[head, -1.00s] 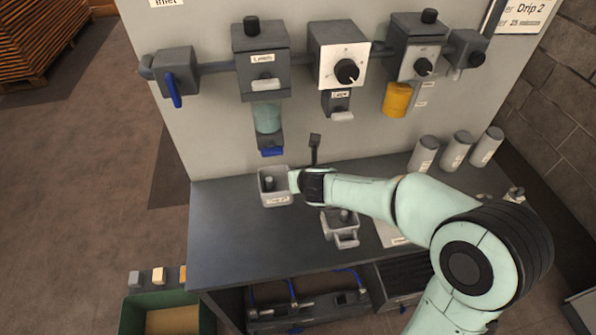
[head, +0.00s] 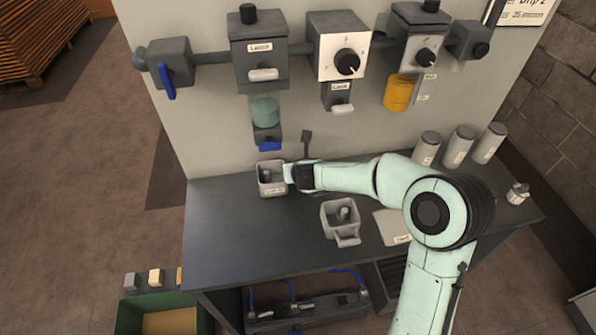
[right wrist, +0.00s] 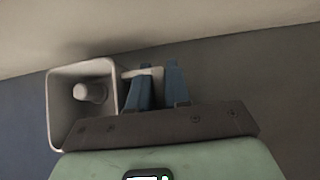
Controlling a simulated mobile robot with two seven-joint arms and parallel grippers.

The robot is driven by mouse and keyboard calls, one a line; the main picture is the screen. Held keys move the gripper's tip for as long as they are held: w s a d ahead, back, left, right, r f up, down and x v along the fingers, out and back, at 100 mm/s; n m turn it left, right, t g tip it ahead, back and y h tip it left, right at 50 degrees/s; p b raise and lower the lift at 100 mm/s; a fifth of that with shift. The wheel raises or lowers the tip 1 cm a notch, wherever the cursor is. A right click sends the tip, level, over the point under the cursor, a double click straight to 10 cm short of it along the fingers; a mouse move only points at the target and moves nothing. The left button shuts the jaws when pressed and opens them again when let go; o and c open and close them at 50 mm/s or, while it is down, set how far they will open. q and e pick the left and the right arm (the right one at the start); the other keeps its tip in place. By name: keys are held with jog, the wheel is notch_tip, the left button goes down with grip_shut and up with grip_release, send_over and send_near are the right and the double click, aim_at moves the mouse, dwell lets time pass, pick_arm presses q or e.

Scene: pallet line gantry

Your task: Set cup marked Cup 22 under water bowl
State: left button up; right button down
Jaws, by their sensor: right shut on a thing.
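A grey square cup (head: 272,188) with a peg inside and a small front label, too small to read, stands upright near the back of the bench, below the teal water bowl (head: 265,110). A blue lever (head: 270,146) hangs under that bowl, above the cup. My right gripper (head: 288,174) is at the cup's right side, shut on its handle. In the right wrist view the cup (right wrist: 83,103) is left of the blue fingers (right wrist: 158,80), with the handle between them. Whether the cup touches the bench is hard to tell. My left gripper is out of view.
A second grey cup (head: 341,220) stands front right of my gripper, near a labelled card (head: 391,226). Several grey canisters (head: 459,146) stand at the back right. An amber bowl (head: 398,94) hangs on the wall panel. The bench's left part (head: 225,235) is clear.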

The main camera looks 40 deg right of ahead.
jog(key=shift+f, duration=0.15)
jog(key=c, duration=1.1)
grip_release()
jog(key=shift+r, duration=0.2)
jog(key=p+v, duration=0.4)
jog(key=v, duration=0.8)
